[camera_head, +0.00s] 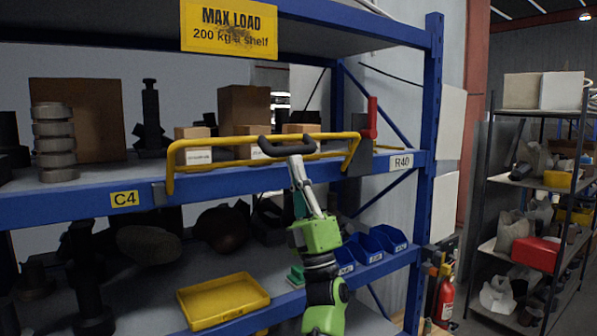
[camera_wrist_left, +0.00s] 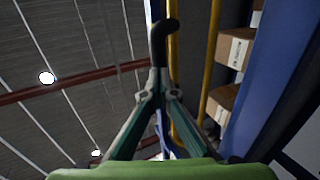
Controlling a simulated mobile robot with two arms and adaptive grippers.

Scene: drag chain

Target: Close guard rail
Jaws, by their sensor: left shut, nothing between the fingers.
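The guard rail is a yellow tubular bar (camera_head: 215,144) along the front of the upper shelf, with bent ends meeting the blue shelf beam. A red upright handle (camera_head: 372,115) stands on a dark bracket at its right end. My left gripper (camera_head: 288,147) is at the middle of the rail's top bar, overlapping it in the head view; I cannot tell whether it touches. Its dark fingertips are together and empty. In the left wrist view, the fingertips (camera_wrist_left: 162,40) are beside a yellow bar (camera_wrist_left: 210,60). My right gripper is not in view.
Cardboard boxes (camera_head: 244,108) and stacked dark rings (camera_head: 54,140) stand on the shelf behind the rail. A yellow tray (camera_head: 222,299) and blue bins (camera_head: 365,249) are on the lower shelf. A blue post (camera_head: 431,150) stands to the right.

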